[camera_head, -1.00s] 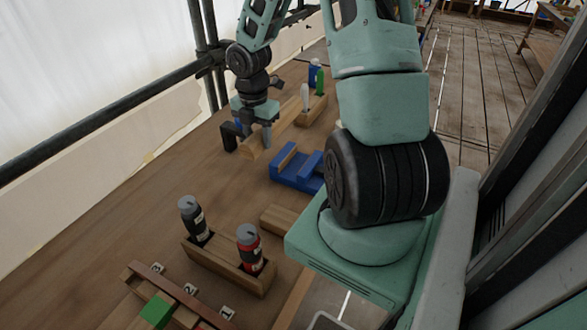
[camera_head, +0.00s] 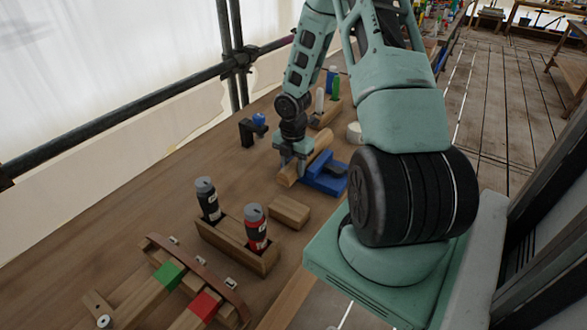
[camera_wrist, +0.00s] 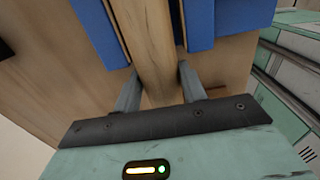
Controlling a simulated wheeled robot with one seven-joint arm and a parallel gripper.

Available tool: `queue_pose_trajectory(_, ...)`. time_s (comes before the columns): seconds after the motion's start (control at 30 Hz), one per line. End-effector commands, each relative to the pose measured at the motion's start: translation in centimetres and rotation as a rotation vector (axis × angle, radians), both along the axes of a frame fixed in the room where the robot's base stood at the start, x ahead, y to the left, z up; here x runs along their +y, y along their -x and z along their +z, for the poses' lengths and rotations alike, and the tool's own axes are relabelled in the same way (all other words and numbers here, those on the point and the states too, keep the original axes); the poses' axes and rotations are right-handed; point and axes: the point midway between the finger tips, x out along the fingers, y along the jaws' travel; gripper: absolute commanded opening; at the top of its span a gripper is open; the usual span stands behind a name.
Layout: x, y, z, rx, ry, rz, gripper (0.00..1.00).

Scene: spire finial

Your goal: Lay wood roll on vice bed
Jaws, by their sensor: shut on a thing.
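The wood roll (camera_head: 318,148) is a light brown cylinder in my gripper (camera_head: 292,160). In the wrist view the roll (camera_wrist: 155,45) runs away between the two grey fingers, which are shut on it. The blue vice (camera_head: 326,180) is on the bench just right of the gripper and partly under the roll. In the wrist view blue vice parts (camera_wrist: 100,30) show on both sides of the roll, which lines up with the gap between them. The vice bed is mostly hidden by the roll; I cannot tell whether they touch.
A wooden holder (camera_head: 232,248) with a black and a red-labelled bottle stands nearer, beside a wood block (camera_head: 289,211). A wooden frame with green and red patches (camera_head: 180,285) lies in front. A black bracket (camera_head: 248,132) stands behind. The bench's left side is clear.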

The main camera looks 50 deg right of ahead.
Motion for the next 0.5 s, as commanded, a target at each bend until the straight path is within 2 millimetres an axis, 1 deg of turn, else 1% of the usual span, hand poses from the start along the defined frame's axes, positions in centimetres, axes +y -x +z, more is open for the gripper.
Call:
queue_pose_trajectory(0.03, 0.06, 0.02, -0.73, 0.003, -0.001, 0.002, 0.07)
queue_pose_trajectory(0.1, 0.02, 0.00, -1.08, 0.001, 0.001, 0.002, 0.07)
queue_pose_trajectory(0.3, -0.02, 0.01, -1.03, 0.000, 0.001, 0.000, 0.07)
queue_pose_trajectory(0.43, -0.01, 0.02, -1.38, 0.000, 0.001, 0.001, 0.07)
queue_pose_trajectory(0.47, 0.00, 0.03, -1.41, 0.001, 0.001, 0.000, 0.44)
queue_pose_trajectory(0.5, -0.01, 0.03, -1.34, 0.001, 0.001, 0.000, 0.55)
